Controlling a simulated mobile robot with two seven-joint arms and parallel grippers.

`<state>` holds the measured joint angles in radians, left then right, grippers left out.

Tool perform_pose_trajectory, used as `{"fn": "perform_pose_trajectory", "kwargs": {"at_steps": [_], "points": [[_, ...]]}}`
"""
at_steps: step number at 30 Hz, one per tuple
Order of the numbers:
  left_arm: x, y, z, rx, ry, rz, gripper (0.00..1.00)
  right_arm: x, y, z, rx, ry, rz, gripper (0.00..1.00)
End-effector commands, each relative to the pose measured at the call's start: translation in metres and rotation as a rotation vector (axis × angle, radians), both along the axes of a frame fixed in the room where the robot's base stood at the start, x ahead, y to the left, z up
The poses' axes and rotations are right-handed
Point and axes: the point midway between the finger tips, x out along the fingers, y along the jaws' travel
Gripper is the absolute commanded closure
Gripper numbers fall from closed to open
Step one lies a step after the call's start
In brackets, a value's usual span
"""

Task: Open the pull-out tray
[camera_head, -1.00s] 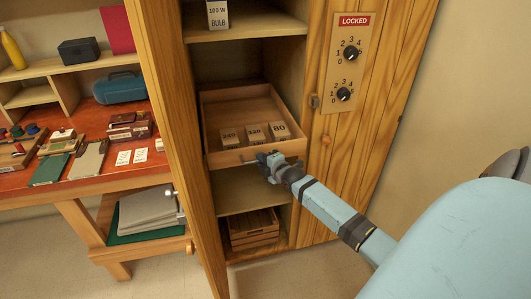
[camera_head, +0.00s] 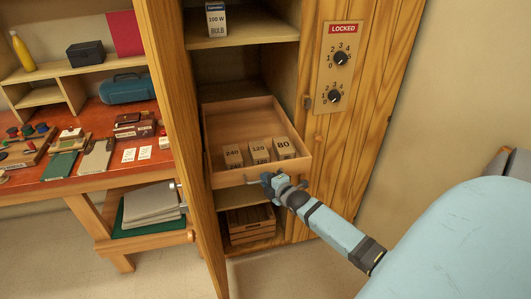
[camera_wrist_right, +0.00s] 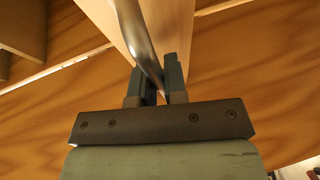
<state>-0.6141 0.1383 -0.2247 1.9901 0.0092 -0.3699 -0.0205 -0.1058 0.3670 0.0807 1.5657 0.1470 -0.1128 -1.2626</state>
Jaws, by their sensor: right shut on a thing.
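The pull-out tray (camera_head: 222,182) is a wooden drawer in the tall cabinet, and it juts out from its bay. Inside it stand blocks marked 240 (camera_head: 233,154), 120 (camera_head: 259,150) and 80 (camera_head: 283,146). My right gripper (camera_head: 269,180) is at the tray's front, shut on its metal handle. The right wrist view shows the curved handle (camera_wrist_right: 138,35) between the two fingers (camera_wrist_right: 157,82). Part of the tray's front is hidden behind the gripper. My left gripper is not in view.
A panel (camera_head: 340,65) with a LOCKED label and two dials is on the cabinet's right side. A bulb box (camera_head: 216,18) stands on the upper shelf, and a wooden crate (camera_head: 252,224) sits below. A red-topped workbench (camera_head: 60,178) with several items stands at left.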

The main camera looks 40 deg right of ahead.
Motion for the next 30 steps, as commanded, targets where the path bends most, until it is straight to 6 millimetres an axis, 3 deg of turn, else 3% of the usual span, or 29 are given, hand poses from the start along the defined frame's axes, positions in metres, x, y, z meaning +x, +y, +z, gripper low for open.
{"fn": "perform_pose_trajectory", "kwargs": {"at_steps": [9,10,12,13,23,30], "points": [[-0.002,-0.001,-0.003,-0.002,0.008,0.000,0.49,0.000,0.000,-0.001,0.001,0.001,0.000,1.00],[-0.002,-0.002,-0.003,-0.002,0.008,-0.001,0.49,0.000,0.000,-0.001,0.001,0.001,0.000,0.80],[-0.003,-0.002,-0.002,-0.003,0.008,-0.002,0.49,0.000,0.000,-0.001,0.001,0.001,0.000,0.64],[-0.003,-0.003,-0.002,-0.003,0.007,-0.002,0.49,0.000,0.000,-0.001,0.001,0.001,0.000,0.63],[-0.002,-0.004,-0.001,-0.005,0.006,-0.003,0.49,-0.004,0.000,0.000,0.001,0.001,0.000,0.63],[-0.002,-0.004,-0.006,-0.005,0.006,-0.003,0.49,-0.043,0.005,0.004,0.000,0.004,0.000,0.63]]}}
